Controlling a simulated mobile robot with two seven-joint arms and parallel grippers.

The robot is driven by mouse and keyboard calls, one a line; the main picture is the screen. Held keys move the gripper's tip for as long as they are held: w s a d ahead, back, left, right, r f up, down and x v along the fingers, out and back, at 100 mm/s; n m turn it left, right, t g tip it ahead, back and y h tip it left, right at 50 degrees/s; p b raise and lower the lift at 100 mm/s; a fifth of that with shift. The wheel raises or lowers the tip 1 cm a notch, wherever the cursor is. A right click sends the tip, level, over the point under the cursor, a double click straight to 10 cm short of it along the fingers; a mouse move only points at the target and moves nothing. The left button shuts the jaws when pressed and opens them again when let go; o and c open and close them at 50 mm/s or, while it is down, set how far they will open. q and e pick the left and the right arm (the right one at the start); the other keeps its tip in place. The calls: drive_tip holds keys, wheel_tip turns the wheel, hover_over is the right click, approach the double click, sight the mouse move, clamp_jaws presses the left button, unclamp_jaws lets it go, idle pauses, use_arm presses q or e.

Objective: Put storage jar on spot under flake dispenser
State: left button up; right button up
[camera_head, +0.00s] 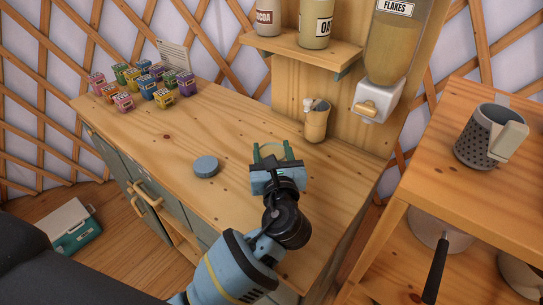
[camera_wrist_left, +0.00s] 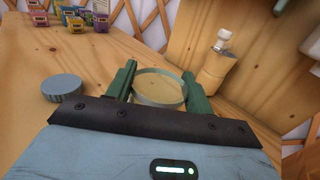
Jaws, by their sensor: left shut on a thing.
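The storage jar appears as a clear, round, open-topped vessel (camera_wrist_left: 160,97) in the left wrist view. My left gripper (camera_head: 272,152) is shut on it, with one green finger on each side; its fingers also show in the left wrist view (camera_wrist_left: 160,85). In the head view the jar is mostly hidden by the gripper. The jar is over the wooden counter (camera_head: 240,125); I cannot tell whether it touches it. The flake dispenser (camera_head: 401,45) is on the wooden panel to the right of the gripper, its white spout (camera_head: 376,101) above the counter's right end. My right gripper is not in view.
A blue-grey round lid (camera_head: 206,166) lies left of the gripper. Several small coloured boxes (camera_head: 145,88) stand at the back left.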

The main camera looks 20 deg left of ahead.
use_arm(q)
drive_tip(key=s+a+r, duration=0.2)
drive_tip(key=s, duration=0.5)
drive_tip(key=s+a+r+p, duration=0.1)
drive_tip(key=s+a+r, duration=0.1)
drive_tip(key=s, duration=0.6)
drive_tip(key=shift+a, duration=0.75)
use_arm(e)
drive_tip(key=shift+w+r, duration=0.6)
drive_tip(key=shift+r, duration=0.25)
